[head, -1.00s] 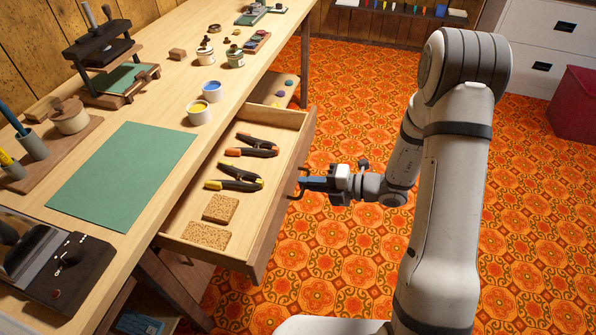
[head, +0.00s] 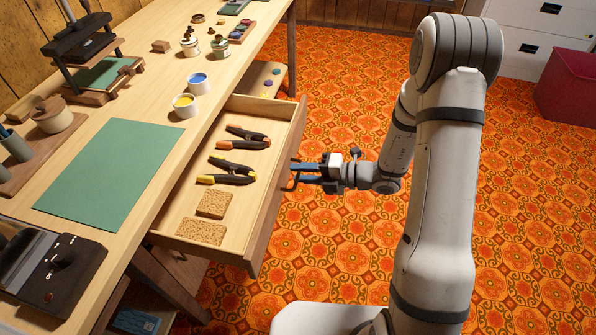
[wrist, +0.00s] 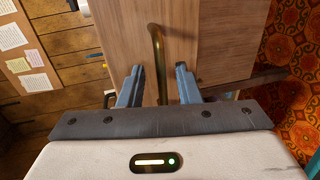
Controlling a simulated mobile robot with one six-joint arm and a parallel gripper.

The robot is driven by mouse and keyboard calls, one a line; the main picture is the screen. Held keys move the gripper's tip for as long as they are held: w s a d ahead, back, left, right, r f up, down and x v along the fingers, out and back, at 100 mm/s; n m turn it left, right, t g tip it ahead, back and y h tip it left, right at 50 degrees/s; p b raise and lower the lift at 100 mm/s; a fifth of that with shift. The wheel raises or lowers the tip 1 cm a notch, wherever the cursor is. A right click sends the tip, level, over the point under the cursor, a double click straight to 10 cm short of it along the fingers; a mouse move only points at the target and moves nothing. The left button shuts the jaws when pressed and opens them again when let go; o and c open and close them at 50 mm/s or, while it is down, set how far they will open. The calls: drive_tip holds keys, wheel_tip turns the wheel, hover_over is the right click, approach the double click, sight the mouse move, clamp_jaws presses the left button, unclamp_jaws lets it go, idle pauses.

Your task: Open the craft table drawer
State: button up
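The craft table drawer (head: 233,210) stands pulled well out from the table, its inside in full view from above.
The craft table (head: 150,101) runs along the left, with a green mat (head: 112,176), paint pots (head: 185,105) and a press (head: 83,60) on it. A red bin (head: 567,98) stands at the far right.

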drive_tip(key=p+v, duration=0.1)
drive_tip(key=v, duration=0.7)
drive_tip(key=shift+p, duration=0.3)
drive_tip(key=shift+a, duration=0.1)
drive_tip(key=s+r+n+g+h+p, duration=0.3)
drive_tip(key=s+r+n+p, duration=0.15)
drive_tip(key=r+n, duration=0.5)
drive_tip(key=s+r+n+g+h+p, duration=0.2)
drive_tip(key=s+r+n+h+p, duration=0.3)
drive_tip(key=r+n, duration=0.4)
drive_tip(key=s+d+r+n+t+h+p, duration=0.2)
drive_tip(key=s+d+r+n+h+p, duration=0.1)
drive_tip(key=d+r+n, duration=0.2)
drive_tip(key=s+d+r+n+t+h+p, duration=0.3)
drive_tip(key=r+n, duration=0.7)
drive_tip(key=n, duration=0.4)
drive_tip(key=d+h+p, duration=0.1)
drive_tip(key=d, duration=0.1)
drive_tip(key=shift+d+r, duration=0.2)
drive_tip(key=shift+d, duration=0.15)
drive_tip(key=shift+s+a, duration=0.1)
drive_tip(key=shift+s, duration=0.05)
